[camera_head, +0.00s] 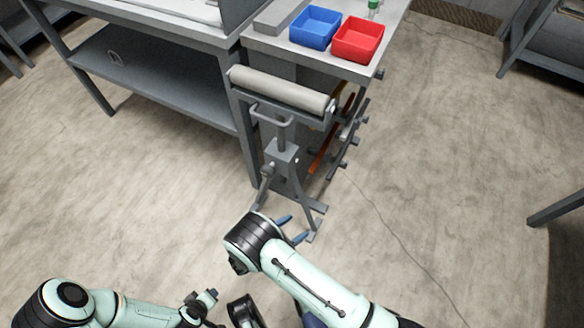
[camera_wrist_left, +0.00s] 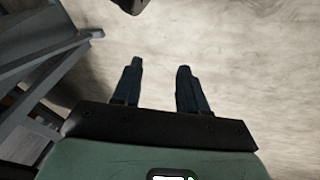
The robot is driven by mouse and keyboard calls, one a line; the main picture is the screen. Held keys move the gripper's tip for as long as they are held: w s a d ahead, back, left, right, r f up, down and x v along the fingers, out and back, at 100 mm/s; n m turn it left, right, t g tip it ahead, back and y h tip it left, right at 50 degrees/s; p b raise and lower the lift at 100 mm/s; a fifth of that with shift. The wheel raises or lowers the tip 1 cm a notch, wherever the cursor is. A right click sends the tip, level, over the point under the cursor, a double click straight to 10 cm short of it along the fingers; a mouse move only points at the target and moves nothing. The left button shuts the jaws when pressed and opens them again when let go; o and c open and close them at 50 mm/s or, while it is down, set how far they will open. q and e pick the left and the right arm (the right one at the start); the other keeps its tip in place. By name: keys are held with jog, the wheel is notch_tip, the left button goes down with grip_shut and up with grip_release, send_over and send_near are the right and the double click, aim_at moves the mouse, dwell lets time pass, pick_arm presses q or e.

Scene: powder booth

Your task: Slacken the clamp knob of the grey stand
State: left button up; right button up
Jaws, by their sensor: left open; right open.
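The grey stand (camera_head: 282,153) stands upright on splayed legs, with a pale roller across its top. A short grey knob-like part (camera_head: 267,172) sticks out at the left of its collar; its exact shape is too small to tell. My right gripper (camera_head: 292,229) is open, its blue fingers low by the stand's feet, below and apart from the knob. My left arm is at the lower left of the head view, away from the stand. In the left wrist view, my left gripper (camera_wrist_left: 160,82) is open and empty above bare floor.
A grey bench behind the stand carries a blue bin (camera_head: 315,27) and a red bin (camera_head: 358,39). Long parts hang on a rack (camera_head: 345,140) at the stand's right. A thin cable (camera_head: 385,215) runs over the floor. Floor at left is clear.

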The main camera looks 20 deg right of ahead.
aim_at(266, 175)
jog(key=w+a+r+n+t+h, duration=0.1)
jog(key=w+a+r+n+t, duration=0.1)
jog(key=w+a+r+t, duration=0.3)
jog(key=w+a+r+n+t, duration=0.1)
jog(key=w+a+r+t, duration=0.1)
jog(key=a+r, duration=0.6)
pick_arm(q)
jog(key=s+f, duration=0.1)
jog(key=s+g, duration=0.1)
jog(key=s, duration=0.1)
jog(key=s+f+n+g+b, duration=0.1)
jog(key=s, duration=0.1)
jog(key=shift+f, duration=0.35)
pick_arm(e)
jog(key=x, duration=1.4)
jog(key=shift+a+r, duration=0.1)
jog(key=shift+r, duration=0.05)
jog(key=c, duration=1)
